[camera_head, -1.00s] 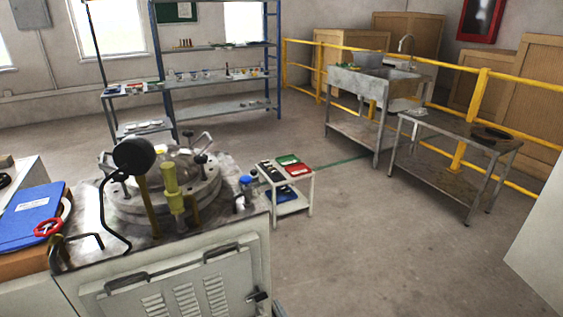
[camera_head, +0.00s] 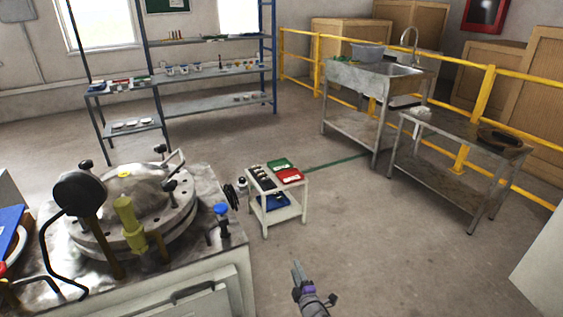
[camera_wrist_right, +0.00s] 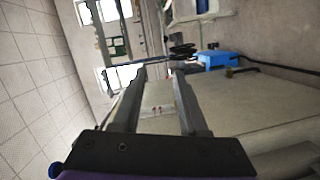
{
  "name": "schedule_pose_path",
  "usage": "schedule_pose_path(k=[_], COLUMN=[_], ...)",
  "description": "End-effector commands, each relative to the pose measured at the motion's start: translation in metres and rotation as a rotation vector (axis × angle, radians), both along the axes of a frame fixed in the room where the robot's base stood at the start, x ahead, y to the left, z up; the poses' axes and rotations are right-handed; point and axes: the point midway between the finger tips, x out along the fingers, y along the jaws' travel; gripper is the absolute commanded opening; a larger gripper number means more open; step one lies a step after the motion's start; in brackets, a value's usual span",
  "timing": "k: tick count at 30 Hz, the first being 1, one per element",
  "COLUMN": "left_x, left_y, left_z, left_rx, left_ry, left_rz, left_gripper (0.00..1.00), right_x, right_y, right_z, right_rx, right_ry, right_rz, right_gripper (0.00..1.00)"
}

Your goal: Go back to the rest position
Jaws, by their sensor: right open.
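My right gripper (camera_head: 297,268) shows at the bottom middle of the head view, above the bare floor. It points up and away in the picture. In the right wrist view its two fingers (camera_wrist_right: 161,78) stand apart, and nothing is clearly held between them. A pale surface shows through the gap, seemingly background. My left gripper is in neither view now.
A metal machine (camera_head: 135,215) with a round clamped lid stands close at left. A small white cart (camera_head: 257,186) with red and green trays stands beyond the gripper. A sink (camera_head: 350,79) and metal table (camera_head: 450,125) stand at right. Open floor lies between.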

Motion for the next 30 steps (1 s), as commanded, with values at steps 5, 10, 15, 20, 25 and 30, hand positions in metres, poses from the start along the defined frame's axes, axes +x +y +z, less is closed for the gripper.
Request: schedule_pose_path(k=[5,10,15,20,25,30], left_x=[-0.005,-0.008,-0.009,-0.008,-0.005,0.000], left_y=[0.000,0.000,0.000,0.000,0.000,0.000], left_z=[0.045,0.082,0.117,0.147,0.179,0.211], left_rx=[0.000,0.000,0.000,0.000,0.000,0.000], left_ry=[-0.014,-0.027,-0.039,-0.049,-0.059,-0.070], left_rz=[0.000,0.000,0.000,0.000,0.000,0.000], left_gripper=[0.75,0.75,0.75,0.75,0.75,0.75], right_x=[-0.014,-0.048,-0.102,-0.166,-0.243,-0.325], right_y=[-0.041,-0.077,-0.106,-0.125,-0.136,-0.138], right_z=[0.113,0.200,0.271,0.322,0.359,0.382], right_rx=[0.140,0.288,0.435,0.575,0.718,0.859], right_ry=[0.122,0.247,0.374,0.497,0.633,0.773], right_rz=[-0.153,-0.303,-0.445,-0.575,-0.705,-0.831], right_gripper=[0.42,0.42,0.42,0.42,0.42,0.42])
